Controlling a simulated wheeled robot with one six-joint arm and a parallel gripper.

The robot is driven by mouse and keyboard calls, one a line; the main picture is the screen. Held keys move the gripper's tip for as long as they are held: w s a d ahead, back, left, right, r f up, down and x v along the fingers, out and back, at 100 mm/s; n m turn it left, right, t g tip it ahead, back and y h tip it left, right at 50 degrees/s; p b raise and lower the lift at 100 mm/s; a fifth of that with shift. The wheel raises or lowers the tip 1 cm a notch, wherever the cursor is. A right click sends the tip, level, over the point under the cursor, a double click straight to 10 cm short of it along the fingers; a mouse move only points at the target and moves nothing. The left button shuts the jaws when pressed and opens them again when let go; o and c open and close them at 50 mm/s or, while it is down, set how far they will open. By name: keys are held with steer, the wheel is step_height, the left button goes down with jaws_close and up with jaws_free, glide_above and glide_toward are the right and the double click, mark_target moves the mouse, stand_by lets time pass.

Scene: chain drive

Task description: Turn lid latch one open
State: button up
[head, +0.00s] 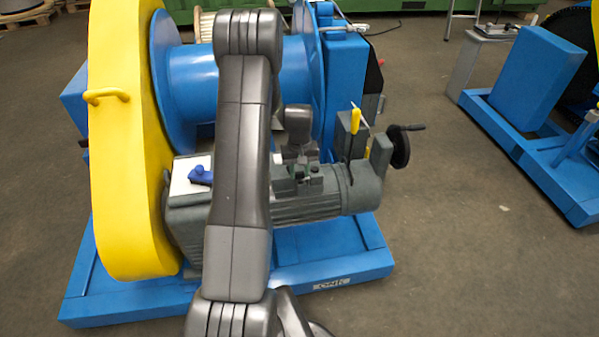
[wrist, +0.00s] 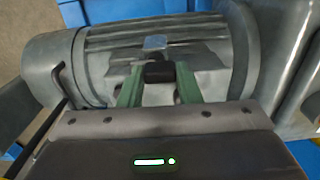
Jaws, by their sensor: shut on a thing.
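My gripper (head: 308,172) is over the grey finned motor (head: 322,207), with my arm crossing the middle of the head view. In the wrist view its two green fingers (wrist: 158,82) are shut on a small dark block (wrist: 158,71) on top of the motor (wrist: 205,52). This block looks like a lid latch, though its base is hidden by the fingers. A small pale metal piece (wrist: 155,42) stands just beyond it. In the head view my arm and gripper hide the block.
A blue handle (head: 201,175) lies on a white-topped box left of my arm. A yellow chain guard (head: 125,150) and blue drum (head: 188,80) stand around the motor. A yellow-gripped lever (head: 355,120) and black handwheel (head: 401,146) are at right.

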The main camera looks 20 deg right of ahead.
mark_target(300, 172)
steer(key=o, duration=1)
steer(key=shift+r, duration=0.1)
step_height(300, 172, up, 14)
steer(key=shift+f+p, duration=0.2)
steer(key=shift+p, duration=0.4)
steer(key=shift+f, duration=0.1)
step_height(300, 172, down, 14)
steer(key=shift+r+b, duration=0.1)
steer(key=shift+b, duration=0.5)
steer(key=shift+r, duration=0.1)
steer(key=shift+n, duration=0.3)
